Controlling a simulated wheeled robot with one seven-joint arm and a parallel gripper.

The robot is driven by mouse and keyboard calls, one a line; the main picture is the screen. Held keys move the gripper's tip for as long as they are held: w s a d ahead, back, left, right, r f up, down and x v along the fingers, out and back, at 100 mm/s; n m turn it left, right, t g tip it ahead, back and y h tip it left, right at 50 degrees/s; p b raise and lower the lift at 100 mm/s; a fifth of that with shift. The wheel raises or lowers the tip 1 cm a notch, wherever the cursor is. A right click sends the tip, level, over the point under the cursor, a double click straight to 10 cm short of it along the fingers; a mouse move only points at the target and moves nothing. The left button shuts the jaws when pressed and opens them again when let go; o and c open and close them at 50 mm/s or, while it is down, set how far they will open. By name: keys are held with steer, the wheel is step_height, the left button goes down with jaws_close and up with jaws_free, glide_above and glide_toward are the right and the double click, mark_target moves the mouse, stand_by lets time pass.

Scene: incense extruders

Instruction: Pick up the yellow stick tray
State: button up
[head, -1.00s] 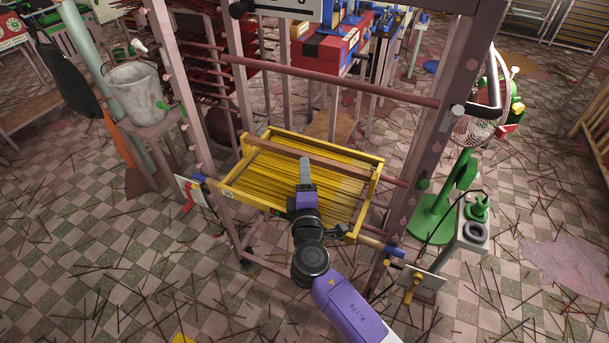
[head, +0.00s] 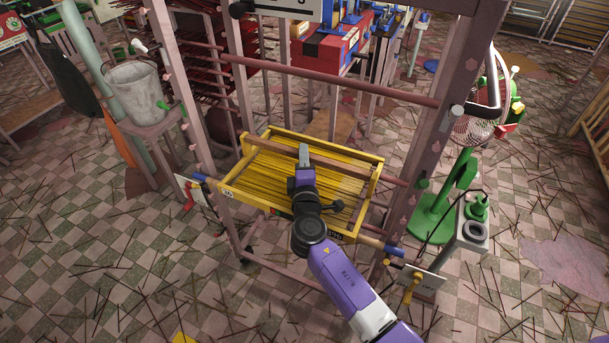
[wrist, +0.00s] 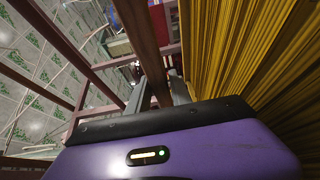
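The yellow stick tray (head: 229,190) rests in the wooden rack. It is a yellow frame filled with yellow sticks (head: 265,180). In the wrist view the sticks (wrist: 245,60) fill the right side. My gripper (head: 304,150) is over the middle of the tray, close to a brown rack bar (head: 350,172) that crosses above it. In the wrist view my gripper's two grey fingers (wrist: 157,92) stand apart, with a brown bar (wrist: 143,40) running between them in the picture. I cannot tell whether they touch it. My arm hides part of the tray's front edge.
The rack's posts (head: 445,120) stand on both sides of the tray, and an upper bar (head: 330,82) crosses behind. A bucket (head: 135,95) stands on a stool at left. A green stand (head: 435,225) is at right. Loose sticks litter the checkered floor.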

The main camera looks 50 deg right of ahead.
jaws_close()
stand_by(1.1)
